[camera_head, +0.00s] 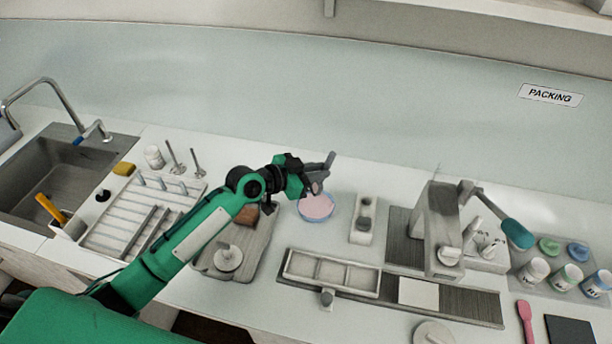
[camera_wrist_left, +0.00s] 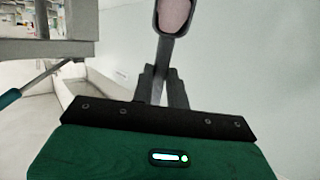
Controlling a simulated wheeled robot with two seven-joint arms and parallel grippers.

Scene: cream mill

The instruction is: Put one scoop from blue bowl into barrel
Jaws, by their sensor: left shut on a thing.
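The blue bowl (camera_head: 317,208) stands on the counter with pink stuff in it. My left gripper (camera_head: 314,182) is above the bowl's back edge, shut on a grey scoop (camera_head: 329,160). In the left wrist view the scoop (camera_wrist_left: 162,50) extends away from the fingers (camera_wrist_left: 162,88), and pink stuff (camera_wrist_left: 174,14) shows in its cup, which is cut by the top edge. A grey upright mill (camera_head: 441,222) with a teal-gripped lever (camera_head: 517,234) stands to the right. I cannot tell which part is the barrel. My right gripper is out of view.
A small holder (camera_head: 363,228) stands between bowl and mill. A partitioned tray (camera_head: 330,273) lies in front. A board (camera_head: 213,262) and a drying rack (camera_head: 115,236) are left, beside the sink (camera_head: 50,178). Several labelled jars (camera_head: 566,278) stand right.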

